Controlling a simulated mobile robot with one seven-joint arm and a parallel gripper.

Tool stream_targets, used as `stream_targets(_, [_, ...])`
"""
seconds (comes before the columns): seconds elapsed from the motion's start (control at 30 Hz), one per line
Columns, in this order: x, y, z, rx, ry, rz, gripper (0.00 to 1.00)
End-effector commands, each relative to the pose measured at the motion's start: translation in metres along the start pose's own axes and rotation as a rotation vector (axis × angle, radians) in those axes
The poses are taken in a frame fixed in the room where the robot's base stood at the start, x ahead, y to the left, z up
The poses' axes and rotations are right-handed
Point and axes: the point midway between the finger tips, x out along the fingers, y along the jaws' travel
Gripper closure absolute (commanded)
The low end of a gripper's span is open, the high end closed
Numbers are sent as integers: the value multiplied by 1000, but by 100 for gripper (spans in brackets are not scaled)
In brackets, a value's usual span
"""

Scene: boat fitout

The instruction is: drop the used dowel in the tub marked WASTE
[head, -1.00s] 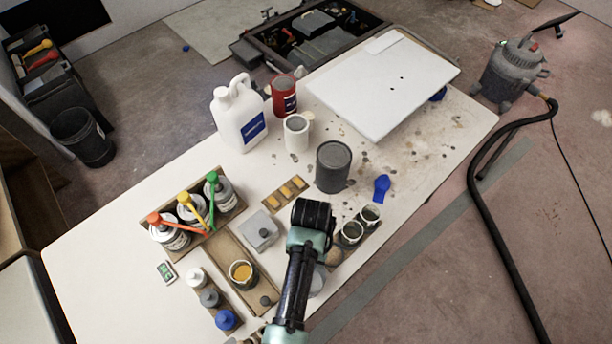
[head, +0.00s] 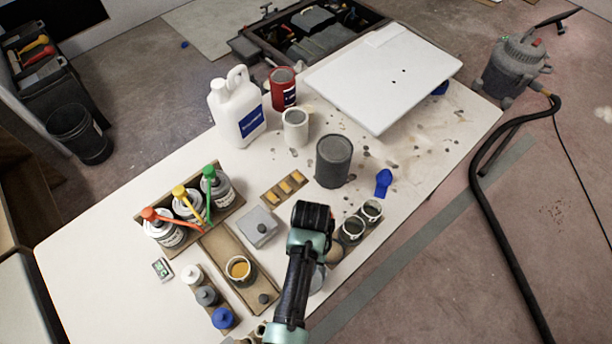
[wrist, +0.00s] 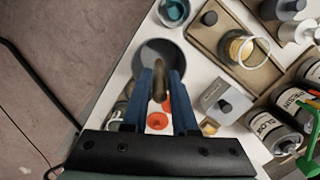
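In the wrist view, my gripper (wrist: 161,74) points down with its two blue fingers close together. A brown, stick-like thing, which looks like the dowel (wrist: 160,84), stands between the fingers, which appear closed on it. Directly beyond the fingertips is a round grey tub (wrist: 150,50), so the dowel appears over or inside it; the height is hard to tell. I can read no WASTE mark on it. In the head view, a pale grey rim of what seems the same tub (head: 318,279) shows beside my arm, which hides my gripper there.
A jar with amber contents (head: 239,270), a grey box (head: 259,226) and a rack of capped cans (head: 187,211) stand nearby. Two small cups (head: 353,229) and a dark grey can (head: 333,161) are also close. A black bin (head: 78,133) stands on the floor.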

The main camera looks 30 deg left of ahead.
Motion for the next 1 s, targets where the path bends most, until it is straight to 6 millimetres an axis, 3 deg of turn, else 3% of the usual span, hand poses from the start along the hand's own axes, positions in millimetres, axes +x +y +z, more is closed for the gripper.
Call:
stream_targets(0.03, [0,0,0,0,0,0,63])
stream_targets(0.13, [0,0,0,0,0,0,48])
stream_targets(0.53, [-7,0,-1,0,2,0,48])
stream_targets(0.67, [-25,0,-1,-1,5,0,48])
stream_targets(1.0, [-98,0,-2,0,6,-1,48])
